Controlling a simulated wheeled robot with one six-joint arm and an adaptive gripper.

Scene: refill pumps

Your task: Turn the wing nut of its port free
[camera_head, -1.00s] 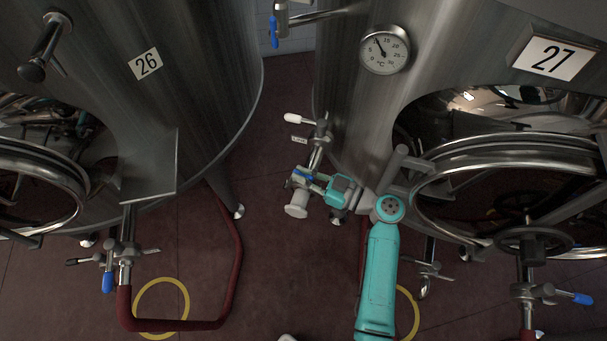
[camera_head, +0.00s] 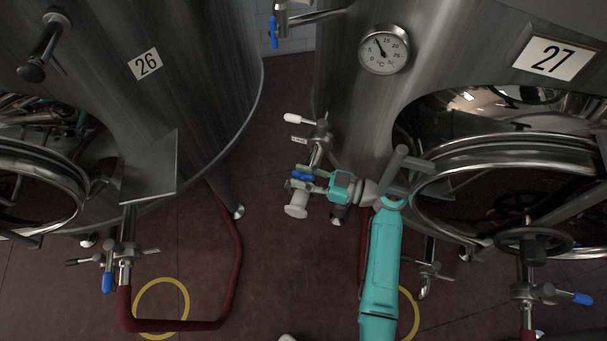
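My gripper (camera_head: 302,178) is at the end of my teal arm, at the port on the lower left side of tank 27 (camera_head: 352,110). Its two fingers lie on either side of a small blue part (camera_head: 303,176), probably the wing nut, though it is too small to be sure. I cannot tell whether the fingers touch it. A pale round cap (camera_head: 296,208) hangs just below the fingers. A metal valve pipe (camera_head: 317,153) with a white-tipped handle (camera_head: 297,118) stands just above. The gripper hides part of the port.
Tank 26 (camera_head: 165,100) stands on the left, with a dark red hose (camera_head: 238,255) below it. A thermometer dial (camera_head: 384,50) and an open round hatch (camera_head: 430,195) are on tank 27. Bare red floor (camera_head: 275,265) lies between the tanks.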

